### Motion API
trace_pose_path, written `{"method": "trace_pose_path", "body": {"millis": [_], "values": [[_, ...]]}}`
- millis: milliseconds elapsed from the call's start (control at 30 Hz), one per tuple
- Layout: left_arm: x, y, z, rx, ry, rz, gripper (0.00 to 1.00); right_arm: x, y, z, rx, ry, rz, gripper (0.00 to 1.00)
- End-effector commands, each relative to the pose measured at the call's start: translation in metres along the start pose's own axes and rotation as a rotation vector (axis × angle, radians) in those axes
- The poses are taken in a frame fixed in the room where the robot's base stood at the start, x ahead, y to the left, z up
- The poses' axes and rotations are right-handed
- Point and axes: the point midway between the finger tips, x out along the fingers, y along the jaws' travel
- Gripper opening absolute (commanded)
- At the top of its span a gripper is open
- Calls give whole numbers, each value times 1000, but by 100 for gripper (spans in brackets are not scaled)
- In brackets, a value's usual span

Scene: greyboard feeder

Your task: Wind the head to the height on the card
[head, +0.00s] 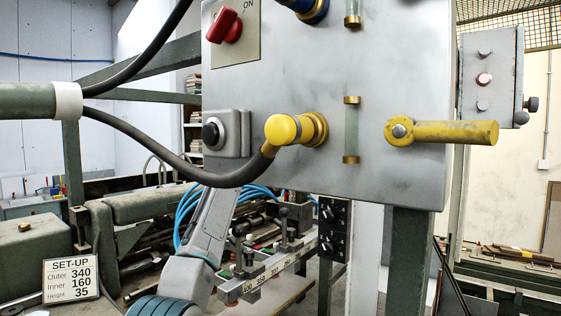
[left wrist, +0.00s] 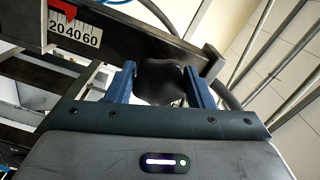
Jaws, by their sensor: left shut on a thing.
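The SET-UP card (head: 71,279) at lower left in the head view reads Outer 340, Inner 160, Height 35. In the left wrist view my left gripper (left wrist: 162,85) has its two blue fingers on either side of a dark rounded knob (left wrist: 160,82) and is shut on it. A white scale (left wrist: 75,35) marked 20, 40, 60 shows at upper left there, with a red pointer (left wrist: 62,12) above it, its tip about between 20 and 40. In the head view my left gripper's fingers are not visible. My right gripper is in neither view.
A grey panel (head: 350,100) fills the upper middle of the head view, with a red switch (head: 226,25), a yellow hose fitting (head: 285,129) and a yellow lever (head: 450,132). Below it lies a numbered rail (head: 275,272). A black hose (head: 150,143) crosses on the left.

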Motion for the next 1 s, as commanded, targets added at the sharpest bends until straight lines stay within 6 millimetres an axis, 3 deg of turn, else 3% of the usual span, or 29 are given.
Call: {"method": "trace_pose_path", "body": {"millis": [500, 533, 600, 1000], "values": [[0, 1, 0, 17, 0, 2, 25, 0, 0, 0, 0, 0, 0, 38], [0, 2, 0, 17, 0, 2, 54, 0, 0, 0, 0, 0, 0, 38], [0, 1, 0, 17, 0, 2, 67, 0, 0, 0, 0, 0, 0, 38], [-3, 2, 1, 17, 1, 1, 70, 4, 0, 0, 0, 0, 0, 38]]}}
